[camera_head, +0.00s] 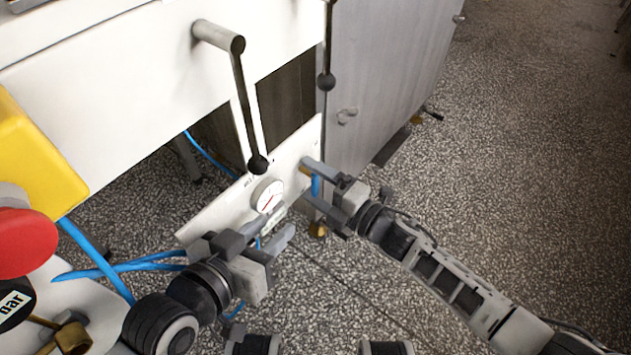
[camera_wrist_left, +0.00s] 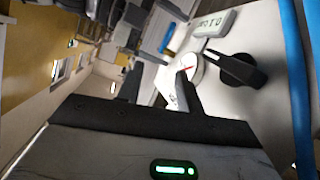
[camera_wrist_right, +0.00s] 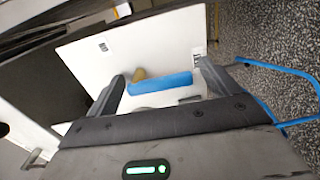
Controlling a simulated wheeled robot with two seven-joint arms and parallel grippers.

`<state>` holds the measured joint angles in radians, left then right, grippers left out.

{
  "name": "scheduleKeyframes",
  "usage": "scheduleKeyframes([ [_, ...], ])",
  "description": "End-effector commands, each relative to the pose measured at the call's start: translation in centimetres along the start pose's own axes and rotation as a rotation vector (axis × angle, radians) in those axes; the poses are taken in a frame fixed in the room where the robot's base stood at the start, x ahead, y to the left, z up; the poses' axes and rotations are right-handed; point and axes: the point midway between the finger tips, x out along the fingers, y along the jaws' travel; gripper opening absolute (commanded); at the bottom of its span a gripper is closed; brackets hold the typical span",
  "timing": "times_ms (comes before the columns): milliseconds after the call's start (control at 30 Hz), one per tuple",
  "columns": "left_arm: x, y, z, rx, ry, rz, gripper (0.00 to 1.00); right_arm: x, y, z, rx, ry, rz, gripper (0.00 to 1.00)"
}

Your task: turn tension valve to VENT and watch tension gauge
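The tension gauge (camera_head: 267,195) is a round white dial with a red needle on the white panel (camera_head: 213,217); its reading is too small to make out. It also shows in the left wrist view (camera_wrist_left: 190,68). A valve with a blue handle (camera_wrist_right: 160,82) and brass body (camera_wrist_right: 138,74) sits at the panel's right end. My right gripper (camera_head: 322,183) is at this handle, its fingers apart with the handle spanning between them; contact cannot be told. My left gripper (camera_head: 258,240) stands in front of the panel below the gauge, fingers apart. No VENT marking is legible.
A black knob (camera_wrist_left: 238,68) and a small counter plate (camera_wrist_left: 213,23) are beside the gauge. A ball-ended lever (camera_head: 248,110) hangs above the panel. A yellow box (camera_head: 35,155) with a red button (camera_head: 25,243) and blue hoses (camera_head: 95,258) are at left. Speckled floor lies open at right.

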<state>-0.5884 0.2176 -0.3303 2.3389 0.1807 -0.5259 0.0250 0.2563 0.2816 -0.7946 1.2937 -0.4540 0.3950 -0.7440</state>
Motion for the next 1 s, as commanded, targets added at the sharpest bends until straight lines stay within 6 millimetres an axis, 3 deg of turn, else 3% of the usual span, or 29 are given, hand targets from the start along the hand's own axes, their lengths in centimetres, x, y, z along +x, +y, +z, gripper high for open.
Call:
scheduleKeyframes([
  [467,-0.3,0.2,-0.1,-0.004,-0.003,0.001,0.36,-0.8,0.1,0.0,-0.003,-0.001,0.0,0.87],
  [567,-0.5,0.2,-0.2,-0.003,-0.017,0.0,0.36,-2.4,0.2,0.0,-0.003,-0.001,-0.002,0.87],
  [1000,0.1,-0.9,1.2,-0.009,-0.112,-0.034,0.36,-12.6,0.1,0.0,-0.001,-0.002,-0.004,0.87],
])
